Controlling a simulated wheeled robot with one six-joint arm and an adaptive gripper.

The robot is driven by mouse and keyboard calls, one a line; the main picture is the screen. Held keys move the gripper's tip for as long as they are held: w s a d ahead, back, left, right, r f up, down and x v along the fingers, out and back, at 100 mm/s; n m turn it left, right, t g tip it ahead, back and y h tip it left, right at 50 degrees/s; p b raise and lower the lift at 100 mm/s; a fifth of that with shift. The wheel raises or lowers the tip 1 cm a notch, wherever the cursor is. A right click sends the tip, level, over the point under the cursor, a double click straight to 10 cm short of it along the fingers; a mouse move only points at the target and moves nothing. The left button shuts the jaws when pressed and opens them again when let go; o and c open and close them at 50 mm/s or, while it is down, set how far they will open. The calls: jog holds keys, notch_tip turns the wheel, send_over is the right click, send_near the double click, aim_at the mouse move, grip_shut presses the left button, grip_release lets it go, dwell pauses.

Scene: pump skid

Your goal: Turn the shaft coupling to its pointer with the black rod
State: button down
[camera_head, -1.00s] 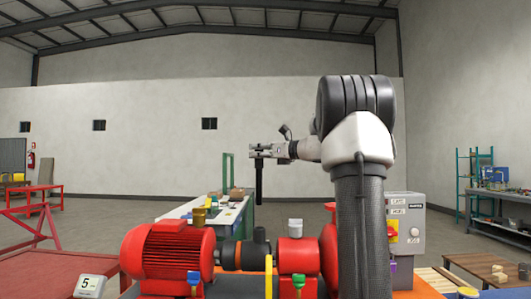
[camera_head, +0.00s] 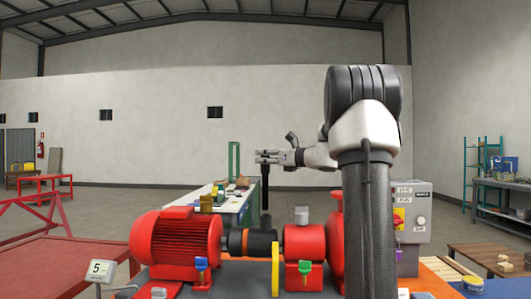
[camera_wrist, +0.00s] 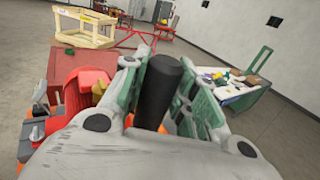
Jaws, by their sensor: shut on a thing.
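The black rod (camera_head: 265,188) hangs upright from my gripper (camera_head: 267,157), which is shut on its upper end. In the wrist view the rod (camera_wrist: 158,88) stands between the two fingers of my gripper (camera_wrist: 165,95). The dark shaft coupling (camera_head: 256,243) lies between the red motor (camera_head: 178,240) and a red housing (camera_head: 303,243) on the skid. In the head view the rod's lower end shows above the coupling, with a gap. A yellow upright piece (camera_head: 275,268) stands in front of the coupling; I cannot tell whether it is the pointer.
A grey control box (camera_head: 411,212) stands right of my arm. Green and blue valve handles are at the skid's front. A long bench (camera_head: 232,208) lies behind it, a red table (camera_head: 60,255) at left, shelves and a workbench at far right.

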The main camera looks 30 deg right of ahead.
aim_at(265, 174)
jog(key=shift+f, duration=2.95)
jog(key=shift+s+f, duration=0.1)
jog(key=shift+f, duration=0.05)
jog(key=s+a+f+n+t+y, duration=0.1)
jog(key=s+a+f+n+y, duration=0.2)
jog(key=s+a+f+n, duration=0.3)
jog(key=s+a+f+n+t+y, duration=0.1)
jog(key=s+a+f+n+y, duration=0.3)
jog(key=s, duration=0.8)
notch_tip(265, 174, down, 3)
jog(key=a+n, duration=0.2)
jog(key=n, duration=0.2)
jog(key=shift+a+y, duration=0.25)
jog(key=shift+y, duration=0.05)
jog(key=shift+s+r, duration=0.1)
